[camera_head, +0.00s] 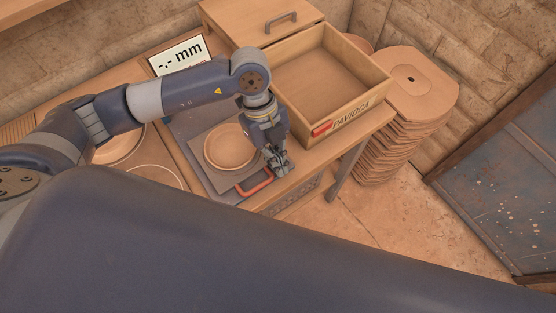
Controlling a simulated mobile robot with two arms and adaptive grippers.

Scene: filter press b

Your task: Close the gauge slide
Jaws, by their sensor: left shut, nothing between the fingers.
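The gauge slide is a grey plate (212,174) on the counter, with a round wooden disc (229,147) lying on it. A red handle (255,188) stands at its front edge. The gauge display (180,54) behind it reads "-.- mm". My left gripper (280,169) is shut and empty, pointing down just right of the red handle; I cannot tell whether it touches the handle. My left arm hides part of the slide and the space under the display. My right gripper is not in view.
An open wooden drawer box (362,116) labelled "PAVIOCA" stands right of the slide. A stack of wooden plates (418,82) is at the right, beyond the counter edge. A dark metal panel (510,180) is at far right. Floor (370,235) in front is clear.

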